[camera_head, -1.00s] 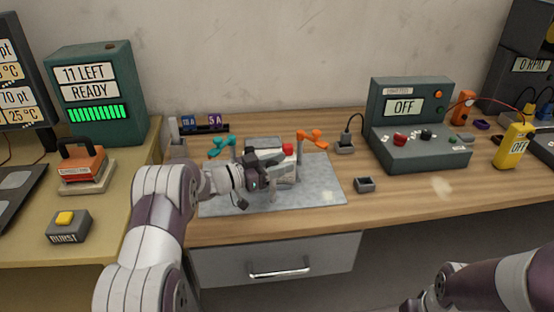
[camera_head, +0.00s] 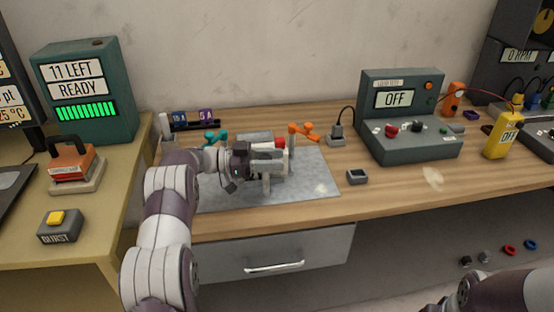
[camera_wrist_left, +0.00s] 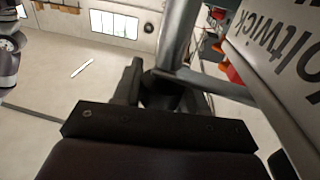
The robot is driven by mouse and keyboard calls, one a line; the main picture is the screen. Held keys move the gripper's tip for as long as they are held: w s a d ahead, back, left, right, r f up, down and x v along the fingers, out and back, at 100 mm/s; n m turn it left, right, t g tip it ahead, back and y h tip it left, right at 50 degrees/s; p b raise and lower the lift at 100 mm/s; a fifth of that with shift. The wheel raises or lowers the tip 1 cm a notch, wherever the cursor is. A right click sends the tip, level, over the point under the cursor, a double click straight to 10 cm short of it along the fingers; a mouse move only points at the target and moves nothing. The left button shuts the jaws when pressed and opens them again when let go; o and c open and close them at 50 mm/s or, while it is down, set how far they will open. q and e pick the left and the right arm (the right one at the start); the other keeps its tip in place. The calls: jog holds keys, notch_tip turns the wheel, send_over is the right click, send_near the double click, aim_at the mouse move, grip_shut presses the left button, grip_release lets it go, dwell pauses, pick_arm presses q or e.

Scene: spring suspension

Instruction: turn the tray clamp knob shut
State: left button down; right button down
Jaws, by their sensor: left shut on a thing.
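The white device with a red top (camera_head: 271,160) stands on the grey mat (camera_head: 315,185) on the wooden bench. My left gripper (camera_head: 243,162) is at its left side and hides part of it. In the left wrist view, the dark fingers (camera_wrist_left: 160,85) are closed around a dark, rounded thing that looks like the tray clamp knob (camera_wrist_left: 158,92). It sits beside a grey metal bar, and the white lettered body is at the right. The knob's turn angle cannot be made out. My right arm enters at bottom right; its gripper is cut off.
An orange-armed post (camera_head: 303,133) stands behind the device to the right, and a teal one (camera_head: 215,137) to the left. A power supply (camera_head: 405,130) reading OFF is further right. A small dark box (camera_head: 357,177) is right of the mat. The bench front is clear.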

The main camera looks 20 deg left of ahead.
pick_arm(q)
jog(key=c, duration=0.7)
grip_release()
jog(key=shift+d, duration=0.1)
jog(key=v, duration=0.7)
jog(key=shift+a+b, duration=0.25)
jog(key=shift+b, duration=0.2)
jog(key=shift+s, duration=0.1)
